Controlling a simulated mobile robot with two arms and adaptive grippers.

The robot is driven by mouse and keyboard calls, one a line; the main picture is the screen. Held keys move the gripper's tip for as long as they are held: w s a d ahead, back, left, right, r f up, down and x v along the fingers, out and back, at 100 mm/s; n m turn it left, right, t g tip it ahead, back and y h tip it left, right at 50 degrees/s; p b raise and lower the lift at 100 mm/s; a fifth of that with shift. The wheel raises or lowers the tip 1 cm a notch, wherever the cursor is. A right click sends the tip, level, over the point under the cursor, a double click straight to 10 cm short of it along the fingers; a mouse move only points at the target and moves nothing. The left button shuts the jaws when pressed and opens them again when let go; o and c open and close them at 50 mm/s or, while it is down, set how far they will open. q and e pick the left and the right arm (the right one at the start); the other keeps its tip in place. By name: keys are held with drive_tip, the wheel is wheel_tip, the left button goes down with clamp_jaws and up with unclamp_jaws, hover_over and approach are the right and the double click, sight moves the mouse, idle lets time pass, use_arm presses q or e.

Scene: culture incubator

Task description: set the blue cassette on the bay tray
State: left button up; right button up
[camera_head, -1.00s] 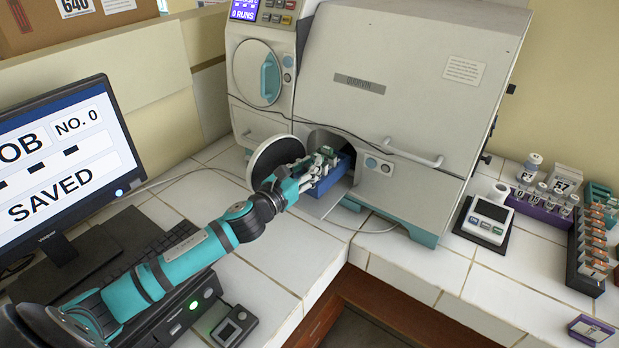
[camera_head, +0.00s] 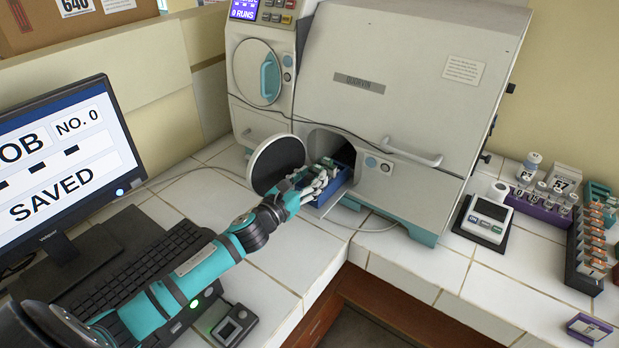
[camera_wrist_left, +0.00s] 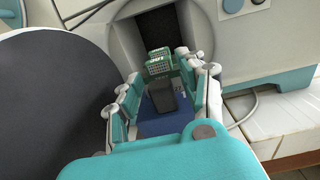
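The blue cassette (camera_head: 338,185) is at the round bay opening low on the front of the incubator, with green and pale items in its top. In the left wrist view the cassette (camera_wrist_left: 165,125) lies between my left gripper's two fingers, with green pieces and a dark block on it. My left gripper (camera_head: 318,178) is shut on the cassette's sides; the contact is partly hidden. The grey bay tray (camera_head: 325,212) shows below and in front of the cassette. Whether the cassette touches the tray cannot be told. My right gripper is not in view.
The round bay door (camera_head: 275,165) stands open just left of the gripper. The incubator (camera_head: 400,75) rises behind. A cable (camera_head: 378,228) lies on the tiles at right. A scale (camera_head: 487,218) and vial racks (camera_head: 540,208) stand further right. A monitor (camera_head: 60,160) and keyboard (camera_head: 140,265) are left.

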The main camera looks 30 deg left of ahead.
use_arm(q)
drive_tip(key=shift+r, duration=0.15)
drive_tip(key=s+a, duration=0.1)
drive_tip(key=s, duration=1.1)
drive_tip(key=shift+a, duration=0.35)
idle(1.3)
